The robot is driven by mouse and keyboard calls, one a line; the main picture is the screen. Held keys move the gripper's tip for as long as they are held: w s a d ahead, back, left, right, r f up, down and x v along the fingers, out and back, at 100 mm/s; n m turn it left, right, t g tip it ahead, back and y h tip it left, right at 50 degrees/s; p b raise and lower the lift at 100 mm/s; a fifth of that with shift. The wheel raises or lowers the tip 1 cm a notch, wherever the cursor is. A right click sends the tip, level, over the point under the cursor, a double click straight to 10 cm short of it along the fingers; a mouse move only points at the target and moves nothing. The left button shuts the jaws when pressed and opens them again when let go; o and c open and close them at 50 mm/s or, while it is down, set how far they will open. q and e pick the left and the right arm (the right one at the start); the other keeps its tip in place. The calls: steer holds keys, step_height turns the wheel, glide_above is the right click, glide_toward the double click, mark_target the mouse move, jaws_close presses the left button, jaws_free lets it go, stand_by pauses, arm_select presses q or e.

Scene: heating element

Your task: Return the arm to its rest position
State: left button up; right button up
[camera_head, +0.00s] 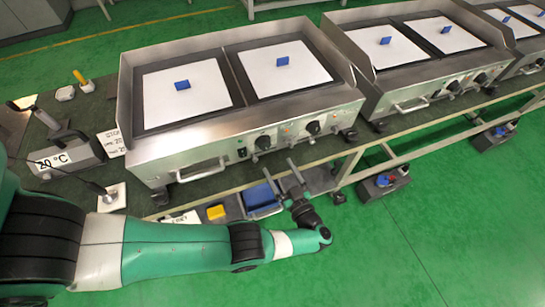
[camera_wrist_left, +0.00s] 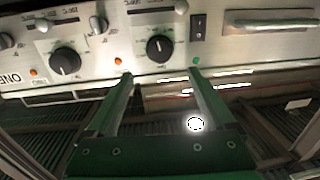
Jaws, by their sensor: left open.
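My left arm (camera_head: 150,248) reaches in from the left along the front of the bench. Its gripper (camera_head: 278,166) is in front of the nearest griddle (camera_head: 240,135), below the control panel. In the left wrist view the two fingers (camera_wrist_left: 161,75) are apart with nothing between them. The panel's black knobs (camera_wrist_left: 160,48) and green light (camera_wrist_left: 196,61) lie just beyond the fingertips; I cannot tell whether anything touches. My right gripper is not in view.
White plates with blue blocks (camera_head: 283,61) lie on the griddles. A second griddle (camera_head: 420,60) stands to the right. Green floor (camera_head: 440,230) is clear at lower right.

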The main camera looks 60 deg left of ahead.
arm_select(q)
steer(key=shift+d, duration=0.85)
